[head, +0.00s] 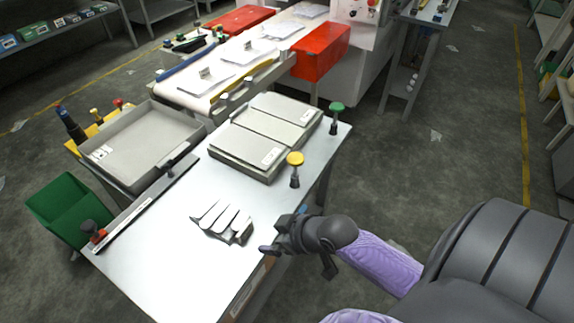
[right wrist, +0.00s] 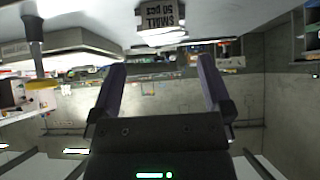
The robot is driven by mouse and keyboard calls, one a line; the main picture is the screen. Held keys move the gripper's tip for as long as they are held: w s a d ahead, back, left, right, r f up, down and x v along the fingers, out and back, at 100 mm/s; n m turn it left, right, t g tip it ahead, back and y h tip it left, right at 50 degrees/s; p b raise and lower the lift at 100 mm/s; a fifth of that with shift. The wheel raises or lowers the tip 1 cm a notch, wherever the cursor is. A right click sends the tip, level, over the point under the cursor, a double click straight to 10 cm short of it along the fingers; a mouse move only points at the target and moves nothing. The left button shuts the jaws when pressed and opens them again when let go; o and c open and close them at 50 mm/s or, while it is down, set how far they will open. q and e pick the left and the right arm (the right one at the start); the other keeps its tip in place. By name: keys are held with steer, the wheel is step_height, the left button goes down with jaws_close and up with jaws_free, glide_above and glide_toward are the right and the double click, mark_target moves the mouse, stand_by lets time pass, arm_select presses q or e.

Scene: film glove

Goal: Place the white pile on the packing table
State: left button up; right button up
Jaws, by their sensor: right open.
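The white pile (head: 221,217), with several finger-like strips fanned to the left and a darker block end, lies on the bare top of the light metal packing table (head: 165,270), near its right edge. My left gripper is not in view.
Two grey lidded trays (head: 247,147) stand at the table's back, beside a yellow-topped post (head: 294,160) and a green-topped post (head: 336,108). A grey bin (head: 150,150) and a green bin (head: 65,205) are left. A conveyor (head: 190,97) carries white sheets. The table's front is clear.

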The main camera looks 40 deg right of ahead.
steer(key=s+d+f+m+g+h, duration=0.1)
steer(key=s+f+g+h, duration=0.1)
steer(key=s+f, duration=0.65)
steer(key=s+d+f+m+g+h, duration=0.1)
steer(key=s+f+g, duration=0.2)
steer(key=s+f, duration=0.55)
steer(key=s+a+f+g, duration=0.2)
steer(key=s+a+f, duration=0.2)
steer(key=s+f, duration=0.4)
steer(key=s, duration=0.4)
steer(key=shift+n+g, duration=0.3)
steer(key=shift+g, duration=0.1)
